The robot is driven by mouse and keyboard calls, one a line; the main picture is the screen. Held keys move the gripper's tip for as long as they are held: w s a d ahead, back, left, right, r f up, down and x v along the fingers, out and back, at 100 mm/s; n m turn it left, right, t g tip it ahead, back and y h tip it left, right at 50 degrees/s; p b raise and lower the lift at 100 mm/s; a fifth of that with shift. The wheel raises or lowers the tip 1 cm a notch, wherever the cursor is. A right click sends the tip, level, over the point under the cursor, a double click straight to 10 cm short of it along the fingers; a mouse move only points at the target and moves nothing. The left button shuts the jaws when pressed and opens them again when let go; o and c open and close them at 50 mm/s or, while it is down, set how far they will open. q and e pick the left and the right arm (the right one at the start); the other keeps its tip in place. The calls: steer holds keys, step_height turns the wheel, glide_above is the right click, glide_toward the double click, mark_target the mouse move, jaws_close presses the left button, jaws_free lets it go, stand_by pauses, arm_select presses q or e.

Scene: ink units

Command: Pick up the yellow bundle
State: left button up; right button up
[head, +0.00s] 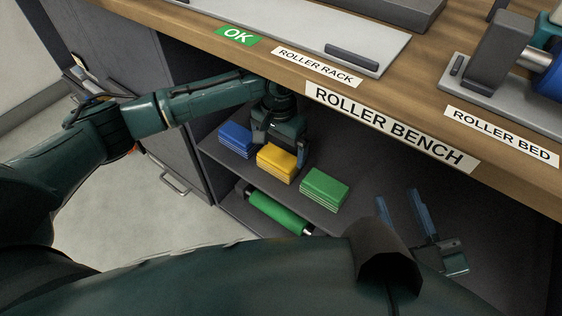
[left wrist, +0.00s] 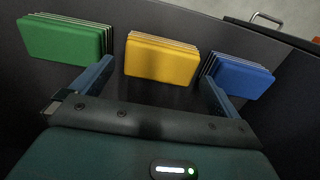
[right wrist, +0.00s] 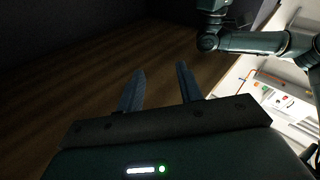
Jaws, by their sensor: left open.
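The yellow bundle (head: 277,163) lies on the shelf under the bench, between a blue bundle (head: 236,138) and a green bundle (head: 323,188). My left gripper (head: 277,145) is right at the yellow bundle in the head view. In the left wrist view the yellow bundle (left wrist: 162,60) sits centred beyond the two fingers of my left gripper (left wrist: 158,80), which are spread apart with nothing between them. My right gripper (head: 402,208) is open and empty, away to the right; its fingers also show apart in the right wrist view (right wrist: 158,85).
The bench top edge (head: 390,124) overhangs the shelf (head: 225,160). A green roller (head: 279,213) lies below the shelf. A grey cabinet with a handle (head: 174,182) stands at left. Neighbouring bundles sit close on both sides of the yellow one.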

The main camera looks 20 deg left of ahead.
mark_target(279, 159)
arm_select(q)
step_height(279, 159, down, 6)
steer(key=b, duration=0.3)
steer(key=shift+a, duration=0.1)
steer(key=shift+r, duration=0.15)
arm_select(e)
steer(key=shift+w+a+m+y, duration=0.1)
steer(key=shift+a+m+y, duration=0.2)
steer(key=shift+m, duration=0.1)
arm_select(q)
steer(key=shift+c, duration=0.6)
steer(key=c, duration=0.6)
steer(key=shift+r, duration=0.1)
steer(key=shift+c, duration=0.2)
